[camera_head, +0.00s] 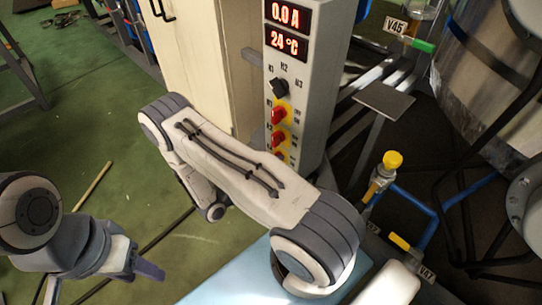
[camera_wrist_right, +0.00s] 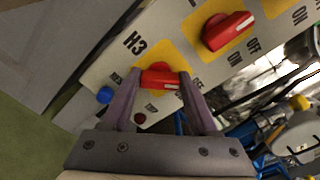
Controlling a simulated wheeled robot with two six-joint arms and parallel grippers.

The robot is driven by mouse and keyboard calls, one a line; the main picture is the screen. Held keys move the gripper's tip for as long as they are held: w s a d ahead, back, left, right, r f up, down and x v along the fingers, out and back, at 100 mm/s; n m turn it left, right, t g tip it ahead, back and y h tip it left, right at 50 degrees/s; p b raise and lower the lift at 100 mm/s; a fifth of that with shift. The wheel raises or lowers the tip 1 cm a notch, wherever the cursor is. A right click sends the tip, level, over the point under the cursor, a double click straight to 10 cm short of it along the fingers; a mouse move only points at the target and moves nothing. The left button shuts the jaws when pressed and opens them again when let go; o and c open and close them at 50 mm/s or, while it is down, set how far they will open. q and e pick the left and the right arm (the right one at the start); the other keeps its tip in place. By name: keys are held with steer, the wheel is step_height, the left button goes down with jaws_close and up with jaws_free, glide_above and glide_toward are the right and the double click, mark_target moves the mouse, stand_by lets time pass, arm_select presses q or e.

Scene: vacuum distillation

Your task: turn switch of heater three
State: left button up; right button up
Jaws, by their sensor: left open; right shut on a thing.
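The control panel (camera_head: 299,110) stands upright at the top middle of the head view, with several red switches on yellow plates. In the right wrist view, the red switch of heater three (camera_wrist_right: 160,78) sits on a yellow plate beside the label H3. My right gripper (camera_wrist_right: 158,80) has one finger on each side of this switch and is shut on it. In the head view my right arm covers the panel's lower part, and the right gripper is hidden. My left gripper (camera_head: 150,271) is open and empty at lower left, away from the panel.
Another red switch (camera_wrist_right: 228,31) is close to the upper right of the held one. A blue lamp (camera_wrist_right: 105,95) is near the left finger. Blue pipes with a yellow-capped valve (camera_head: 392,161) stand right of the panel. Green floor at left is mostly free.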

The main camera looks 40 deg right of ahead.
steer(key=n+p, duration=0.1)
steer(key=n, duration=0.3)
steer(key=n+p, duration=0.1)
steer(key=n, duration=0.3)
steer(key=shift+f+n+p, duration=0.2)
steer(key=shift+n+p, duration=0.2)
steer(key=shift+n, duration=0.3)
steer(key=o, duration=1.4)
steer(key=a, duration=0.7)
steer(key=a+p, duration=0.1)
steer(key=a, duration=0.2)
steer(key=shift+s+a, duration=0.3)
steer(key=shift+s, duration=0.1)
